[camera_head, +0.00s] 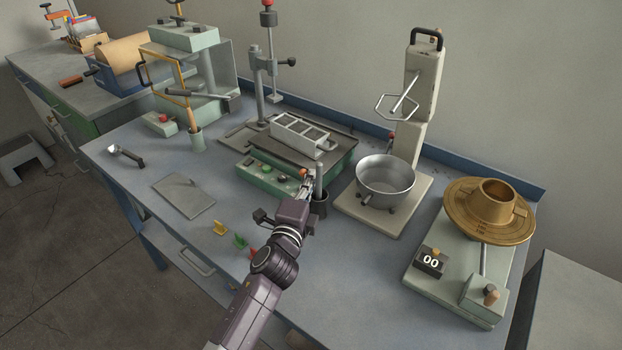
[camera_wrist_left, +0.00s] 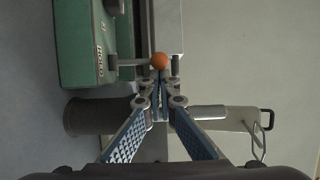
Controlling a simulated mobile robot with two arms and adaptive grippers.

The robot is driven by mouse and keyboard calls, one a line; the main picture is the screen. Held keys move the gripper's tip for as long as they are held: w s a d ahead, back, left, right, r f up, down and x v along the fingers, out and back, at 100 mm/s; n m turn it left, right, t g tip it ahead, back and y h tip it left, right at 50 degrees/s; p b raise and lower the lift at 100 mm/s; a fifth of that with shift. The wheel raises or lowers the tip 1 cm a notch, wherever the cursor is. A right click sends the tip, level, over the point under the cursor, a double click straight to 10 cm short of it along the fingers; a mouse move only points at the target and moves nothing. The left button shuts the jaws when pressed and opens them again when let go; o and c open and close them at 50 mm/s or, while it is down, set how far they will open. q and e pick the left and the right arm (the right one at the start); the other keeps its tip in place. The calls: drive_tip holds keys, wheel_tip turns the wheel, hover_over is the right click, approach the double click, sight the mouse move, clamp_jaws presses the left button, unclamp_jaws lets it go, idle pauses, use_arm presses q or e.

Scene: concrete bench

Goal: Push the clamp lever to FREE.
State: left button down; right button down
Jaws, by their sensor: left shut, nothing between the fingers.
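The clamp lever shows in the left wrist view as a thin grey rod with an orange ball knob (camera_wrist_left: 159,61), reaching out from the green machine base (camera_wrist_left: 82,45). My left gripper (camera_wrist_left: 162,84) is shut and empty. Its fingertips are right by the ball; I cannot tell whether they touch it. In the head view the left gripper (camera_head: 307,181) is at the front right corner of the green base (camera_head: 258,179) and largely hides the lever. My right gripper is not in view.
A dark cup with a grey rod (camera_head: 319,203) stands close beside the left gripper. A metal bowl (camera_head: 386,181) on a mixer stand is to the right. A grey slotted frame (camera_head: 300,133) lies on the green machine. Small coloured pieces (camera_head: 240,241) lie left of my arm.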

use_arm(q)
drive_tip(key=shift+s+a+f, duration=0.1)
drive_tip(key=shift+s+a, duration=0.35)
drive_tip(key=shift+s, duration=0.1)
idle(0.9)
drive_tip(key=shift+s+a, duration=0.2)
drive_tip(key=shift+s, duration=0.1)
drive_tip(key=shift+s+a+f, duration=0.5)
drive_tip(key=shift+s+f, duration=0.05)
drive_tip(key=shift+s, duration=0.05)
drive_tip(key=v, duration=1.2)
